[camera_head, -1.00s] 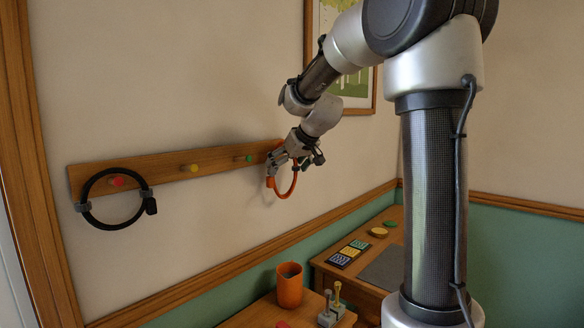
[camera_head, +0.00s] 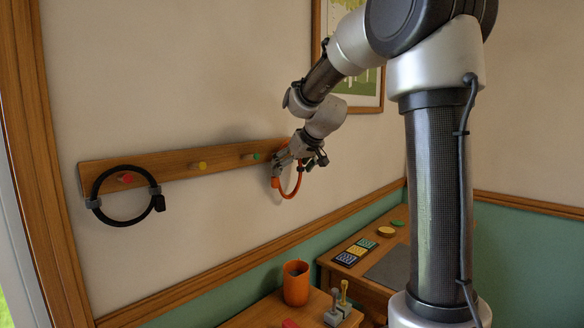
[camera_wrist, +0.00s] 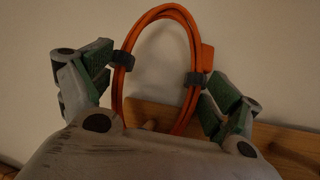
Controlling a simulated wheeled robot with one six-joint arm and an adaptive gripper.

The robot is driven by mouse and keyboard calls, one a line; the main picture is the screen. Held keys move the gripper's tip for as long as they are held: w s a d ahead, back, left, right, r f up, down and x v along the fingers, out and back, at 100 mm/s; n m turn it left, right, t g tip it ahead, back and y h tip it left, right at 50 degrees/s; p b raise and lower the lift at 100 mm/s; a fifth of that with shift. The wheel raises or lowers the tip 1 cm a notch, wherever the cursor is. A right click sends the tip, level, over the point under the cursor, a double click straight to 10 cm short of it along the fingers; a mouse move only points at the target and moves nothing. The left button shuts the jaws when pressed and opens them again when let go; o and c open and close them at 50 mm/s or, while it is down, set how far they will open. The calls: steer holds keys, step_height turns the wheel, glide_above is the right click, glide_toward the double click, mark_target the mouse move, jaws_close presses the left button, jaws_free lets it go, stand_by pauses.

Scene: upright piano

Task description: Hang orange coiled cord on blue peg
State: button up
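The orange coiled cord (camera_wrist: 187,45) is a loop with dark straps on its two sides. In the head view the orange cord (camera_head: 297,184) hangs upright at the right end of the wooden peg rail (camera_head: 225,163). My gripper (camera_wrist: 160,72) spans the loop, with one finger against each strap, and holds it close to the wall. In the head view my gripper (camera_head: 286,158) covers the rail's right end. The blue peg is not visible there. A small peg end (camera_wrist: 150,125) shows inside the loop in the wrist view, its colour unclear.
The rail has red (camera_head: 127,178), yellow (camera_head: 202,166) and green (camera_head: 257,156) pegs. A black coiled cord (camera_head: 98,188) hangs on the red peg. Below stand an orange cup (camera_head: 296,285) and a wooden table (camera_head: 258,318). A framed picture (camera_head: 368,100) is on the wall to the right.

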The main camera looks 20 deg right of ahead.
steer(key=shift+o, duration=0.9)
steer(key=v, duration=1.2)
steer(key=s+f+g, duration=0.1)
steer(key=s+f, duration=0.4)
steer(key=s, duration=0.5)
steer(key=s+a+f+m+g, duration=0.1)
steer(key=s+f+g, duration=0.1)
steer(key=s+f, duration=0.3)
steer(key=s+f+g+h, duration=0.1)
steer(key=s+f, duration=0.4)
steer(key=s, duration=0.9)
steer(key=shift+s+a+g, duration=0.25)
steer(key=shift+s+g, duration=0.05)
steer(key=shift+g, duration=0.1)
